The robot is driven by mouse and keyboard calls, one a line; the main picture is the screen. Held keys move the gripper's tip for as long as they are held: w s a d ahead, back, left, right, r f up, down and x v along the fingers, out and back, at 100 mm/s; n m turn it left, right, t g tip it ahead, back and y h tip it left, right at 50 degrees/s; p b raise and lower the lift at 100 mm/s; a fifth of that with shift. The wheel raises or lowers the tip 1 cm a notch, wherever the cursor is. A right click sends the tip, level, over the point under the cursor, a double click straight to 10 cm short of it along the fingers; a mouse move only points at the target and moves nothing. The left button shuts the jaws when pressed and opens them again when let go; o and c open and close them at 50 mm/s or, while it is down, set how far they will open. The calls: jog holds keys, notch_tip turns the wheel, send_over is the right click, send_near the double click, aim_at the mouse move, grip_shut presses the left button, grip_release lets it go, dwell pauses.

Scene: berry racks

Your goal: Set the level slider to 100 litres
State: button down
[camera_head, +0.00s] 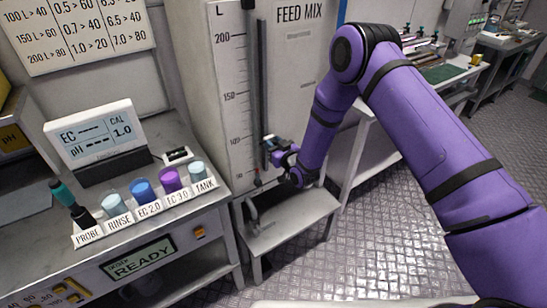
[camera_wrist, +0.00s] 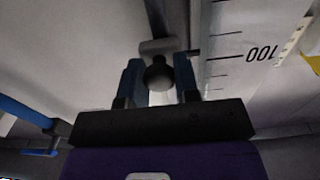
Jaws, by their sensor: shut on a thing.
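The level slider runs in a dark vertical track (camera_head: 262,75) on the front of the grey FEED MIX tank (camera_head: 297,55). A printed litre scale (camera_head: 232,95) with 200, 150 and 100 stands to its left. My gripper (camera_head: 269,146) is at the track, roughly level with the 100 mark. In the wrist view, my gripper (camera_wrist: 158,78) has its two blue fingers shut on the round dark slider knob (camera_wrist: 159,72). A small dark pointer (camera_wrist: 192,52) beside the knob is close to the long tick at the upside-down 100 (camera_wrist: 262,53); exact alignment is hard to tell.
A small metal shelf (camera_head: 290,222) is below the gripper. To the left, a bench holds an EC/pH meter (camera_head: 95,140), a probe (camera_head: 72,203) and several labelled cups (camera_head: 142,190). A workbench (camera_head: 440,75) stands behind my arm. The patterned floor (camera_head: 375,215) at right is clear.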

aim_at(267, 131)
jog(key=shift+r, duration=1.65)
jog(key=c, duration=0.9)
grip_release()
jog(key=shift+o, duration=0.2)
jog(key=v, duration=1.1)
jog(key=shift+w, duration=0.1)
